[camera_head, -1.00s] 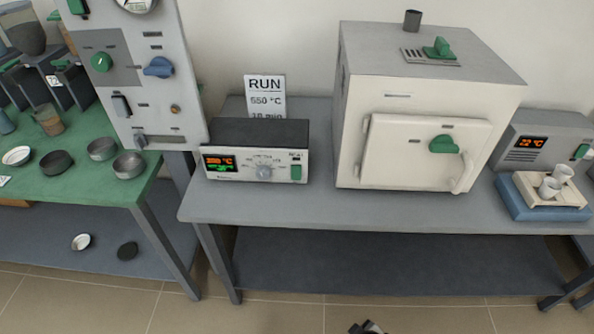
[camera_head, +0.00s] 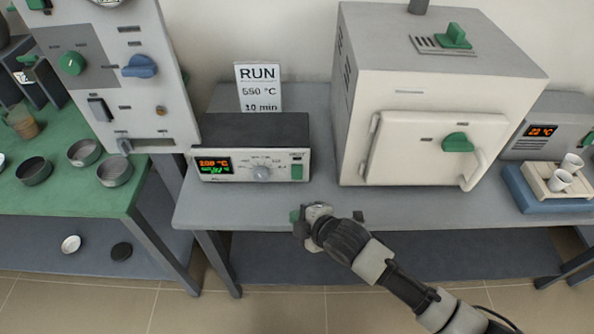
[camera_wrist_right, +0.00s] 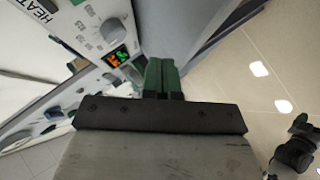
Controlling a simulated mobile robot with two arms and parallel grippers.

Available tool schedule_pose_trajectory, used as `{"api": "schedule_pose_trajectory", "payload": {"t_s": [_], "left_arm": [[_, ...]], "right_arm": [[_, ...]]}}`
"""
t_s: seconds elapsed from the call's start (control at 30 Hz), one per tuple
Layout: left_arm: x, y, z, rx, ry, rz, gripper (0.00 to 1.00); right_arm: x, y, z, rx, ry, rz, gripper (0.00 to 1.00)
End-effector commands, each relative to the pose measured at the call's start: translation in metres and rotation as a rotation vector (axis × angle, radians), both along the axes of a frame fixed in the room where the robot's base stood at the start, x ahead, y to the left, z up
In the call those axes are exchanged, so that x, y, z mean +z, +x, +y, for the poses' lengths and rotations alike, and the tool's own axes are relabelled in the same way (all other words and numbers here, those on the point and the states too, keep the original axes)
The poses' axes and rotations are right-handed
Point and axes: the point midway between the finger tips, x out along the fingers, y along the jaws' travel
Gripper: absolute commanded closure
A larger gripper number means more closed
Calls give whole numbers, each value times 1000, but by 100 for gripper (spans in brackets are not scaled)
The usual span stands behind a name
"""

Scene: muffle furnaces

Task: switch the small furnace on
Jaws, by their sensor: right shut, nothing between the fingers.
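The small furnace (camera_head: 432,110) is a cream box with a closed front door and a green latch (camera_head: 458,142). To its left stands a low control unit (camera_head: 250,133) with a lit orange and green display (camera_head: 214,165), a dial (camera_head: 262,173) and a green rocker switch (camera_head: 297,172). My right gripper (camera_head: 299,214) is in front of the bench edge, below and apart from the unit. In the right wrist view its green fingers (camera_wrist_right: 161,76) are together and empty, and the display (camera_wrist_right: 116,57) shows beyond them. The switch position is too small to tell. My left gripper is not seen.
A RUN card (camera_head: 259,88) reading 550 °C, 10 min stands behind the unit. A tall grey panel (camera_head: 128,75) is close on its left. A blue tray holder with cups (camera_head: 535,194) sits at right. The grey bench (camera_head: 225,210) is clear in front.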

Motion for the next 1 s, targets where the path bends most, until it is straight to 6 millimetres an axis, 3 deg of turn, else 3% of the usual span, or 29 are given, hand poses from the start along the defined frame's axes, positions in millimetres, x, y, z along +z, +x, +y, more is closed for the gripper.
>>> {"api": "schedule_pose_trajectory", "payload": {"t_s": [0.13, 0.57, 1.0], "left_arm": [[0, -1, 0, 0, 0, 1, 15], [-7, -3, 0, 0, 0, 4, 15], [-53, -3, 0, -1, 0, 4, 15]], "right_arm": [[7, 0, 4, 33, -13, -30, 100], [3, 7, 4, 30, -13, -30, 100], [-5, 65, 4, 30, -12, -32, 100]]}}
